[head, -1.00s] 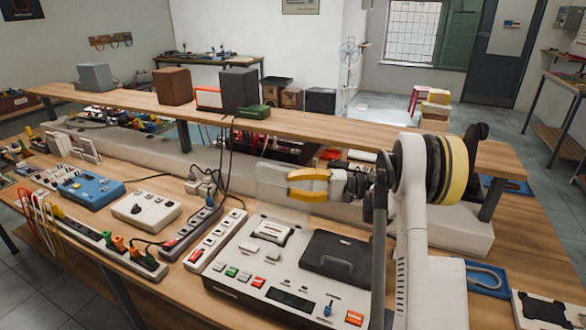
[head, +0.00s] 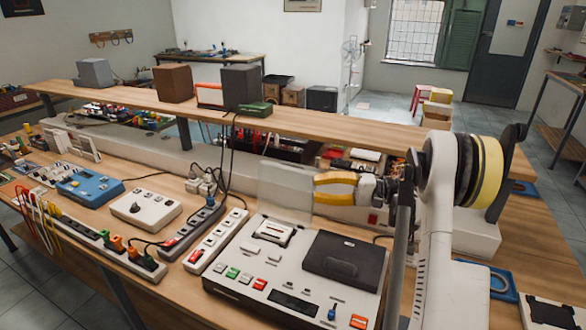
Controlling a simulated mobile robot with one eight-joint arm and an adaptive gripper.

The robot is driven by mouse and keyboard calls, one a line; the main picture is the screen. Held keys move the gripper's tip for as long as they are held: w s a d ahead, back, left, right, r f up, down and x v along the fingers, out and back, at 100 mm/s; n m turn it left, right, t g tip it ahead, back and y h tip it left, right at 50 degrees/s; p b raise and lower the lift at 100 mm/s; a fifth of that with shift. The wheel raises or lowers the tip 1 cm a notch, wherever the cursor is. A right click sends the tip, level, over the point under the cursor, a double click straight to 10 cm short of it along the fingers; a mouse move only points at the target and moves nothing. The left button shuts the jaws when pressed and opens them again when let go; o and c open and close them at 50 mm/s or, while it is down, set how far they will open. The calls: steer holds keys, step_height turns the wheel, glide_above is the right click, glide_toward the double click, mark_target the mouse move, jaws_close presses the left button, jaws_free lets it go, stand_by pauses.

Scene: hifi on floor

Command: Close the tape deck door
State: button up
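The tape deck (head: 225,280) is a pale grey unit on the bench. Its clear door (head: 285,188) stands raised and roughly upright behind the cassette well (head: 273,231), where a pale cassette-like part shows. My gripper (head: 316,187), with yellow fingers, comes in from the right and points left at the height of the raised door. Its tips are at the door's right edge in the picture; whether they touch it or are in front of or behind it I cannot tell. Nothing is seen held, and the finger gap is unclear.
A dark lid (head: 342,260) covers the deck's right part. Coloured buttons and a blue knob line its front. A power strip (head: 215,242) lies close on its left. A raised wooden shelf (head: 300,122) runs behind, with speakers and boxes.

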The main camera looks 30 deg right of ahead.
steer(key=shift+s+d, duration=0.55)
steer(key=shift+s, duration=0.2)
steer(key=shift+s+d, duration=0.5)
steer(key=shift+s, duration=0.25)
steer(key=shift+b, duration=0.35)
steer(key=v, duration=0.7)
steer(key=shift+s+d, duration=0.15)
steer(key=shift+d, duration=0.05)
